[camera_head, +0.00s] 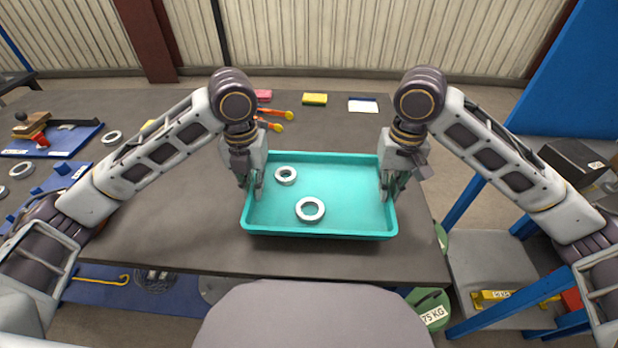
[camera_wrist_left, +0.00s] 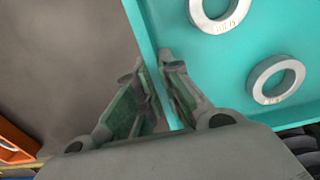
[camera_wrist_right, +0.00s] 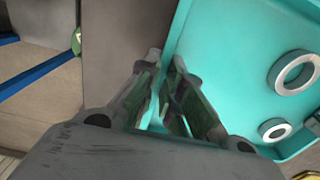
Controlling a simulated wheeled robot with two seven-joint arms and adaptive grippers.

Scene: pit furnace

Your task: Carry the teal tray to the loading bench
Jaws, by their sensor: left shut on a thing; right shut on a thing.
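The teal tray (camera_head: 345,180) is at the right part of the dark table, close to its front edge. Two pale grey rings lie in it, one (camera_head: 286,175) at the back left and one (camera_head: 310,210) nearer the front. My left gripper (camera_head: 252,190) is shut on the tray's left wall; the wall shows between its fingers (camera_wrist_left: 166,85). My right gripper (camera_head: 390,190) is shut on the tray's right wall, also seen in the right wrist view (camera_wrist_right: 165,85). I cannot tell whether the tray touches the table.
Orange-handled tongs (camera_head: 272,118), a yellow block (camera_head: 315,99) and a white-and-blue card (camera_head: 363,105) lie behind the tray. A blue-framed rack with a grey shelf (camera_head: 490,260) stands at the right. The table's left middle (camera_head: 170,220) is clear.

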